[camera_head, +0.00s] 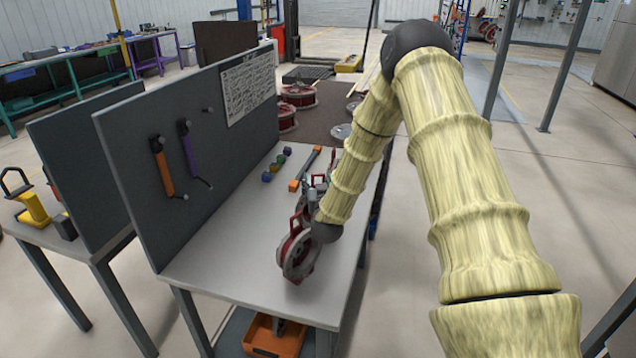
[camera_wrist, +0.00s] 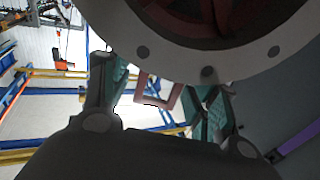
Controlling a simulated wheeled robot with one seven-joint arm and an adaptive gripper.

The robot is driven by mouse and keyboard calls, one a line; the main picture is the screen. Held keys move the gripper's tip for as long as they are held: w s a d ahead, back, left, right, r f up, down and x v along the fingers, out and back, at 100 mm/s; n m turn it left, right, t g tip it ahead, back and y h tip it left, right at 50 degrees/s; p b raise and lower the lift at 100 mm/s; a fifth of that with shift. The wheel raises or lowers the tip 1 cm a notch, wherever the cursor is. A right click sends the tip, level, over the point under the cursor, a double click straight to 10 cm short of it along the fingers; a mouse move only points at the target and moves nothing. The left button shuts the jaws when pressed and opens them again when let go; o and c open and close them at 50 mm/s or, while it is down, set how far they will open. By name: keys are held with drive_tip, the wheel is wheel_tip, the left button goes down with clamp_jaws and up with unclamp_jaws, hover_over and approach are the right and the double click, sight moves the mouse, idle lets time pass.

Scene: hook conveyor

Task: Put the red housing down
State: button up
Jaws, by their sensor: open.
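The red housing (camera_head: 296,252) has a grey flanged rim and a red loop handle. In the head view it stands on the grey worktable (camera_head: 222,250), near its front right part, right by the end of my arm. In the wrist view the housing's pale bolted rim (camera_wrist: 208,73) fills the top, with dark red inside. My gripper (camera_wrist: 157,92) is open, its green-padded fingers on either side of the red handle, apart from it. In the head view my forearm hides most of the gripper. More red parts show behind the wrist, too covered to tell.
A grey pegboard (camera_head: 225,130) with hanging tools stands along the table's left side. An orange bin (camera_head: 272,336) sits below. The table's left front is clear. Red reels (camera_head: 299,94) stand on the floor beyond.

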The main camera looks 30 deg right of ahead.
drive_tip(key=shift+r, duration=0.1)
drive_tip(key=b+v, duration=0.3)
drive_tip(key=v, duration=0.9)
